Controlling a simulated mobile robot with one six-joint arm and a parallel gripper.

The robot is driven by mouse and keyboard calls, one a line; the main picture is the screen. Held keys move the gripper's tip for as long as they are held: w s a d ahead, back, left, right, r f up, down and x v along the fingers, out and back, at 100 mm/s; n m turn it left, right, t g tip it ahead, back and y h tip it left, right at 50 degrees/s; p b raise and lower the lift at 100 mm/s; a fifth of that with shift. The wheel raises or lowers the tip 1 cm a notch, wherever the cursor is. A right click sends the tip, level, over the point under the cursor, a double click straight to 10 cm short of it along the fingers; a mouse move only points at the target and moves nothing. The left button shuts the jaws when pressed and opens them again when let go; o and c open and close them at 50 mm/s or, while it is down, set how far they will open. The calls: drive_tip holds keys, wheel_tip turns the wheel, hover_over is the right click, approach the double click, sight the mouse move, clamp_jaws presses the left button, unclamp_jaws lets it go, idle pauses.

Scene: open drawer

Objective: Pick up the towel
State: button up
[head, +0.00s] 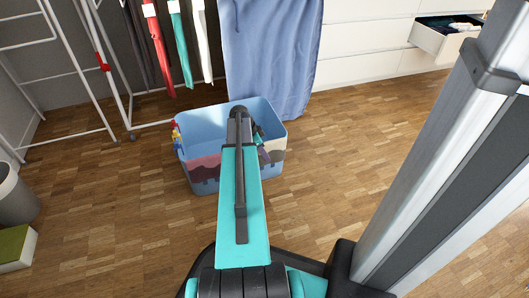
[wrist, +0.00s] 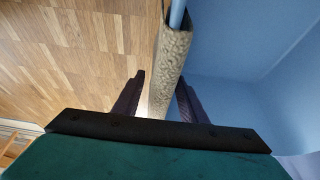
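In the wrist view, a beige, rough-textured cloth, which looks like the towel (wrist: 174,62), hangs over the rim of a blue basket (wrist: 225,50). My gripper (wrist: 162,82) is open, with one dark finger on the floor side of the towel and the other on the basket's inner side. The towel lies between the fingers, and I cannot tell whether either finger touches it. In the head view, the blue basket (head: 205,128) stands on the floor, and my arm hides much of it and the towel.
A white drying rack (head: 115,90) with hanging clothes stands at the left. A blue cloth (head: 270,50) hangs behind the basket. White drawers line the back, with one open drawer (head: 432,40) at the right. A grey bin (head: 15,195) stands far left. The floor right of the basket is clear.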

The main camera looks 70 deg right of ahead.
idle(0.3)
clamp_jaws()
drive_tip(key=shift+r, duration=0.2)
wheel_tip(320, 180, up, 18)
drive_tip(key=p, duration=0.8)
drive_tip(key=shift+f, duration=0.15)
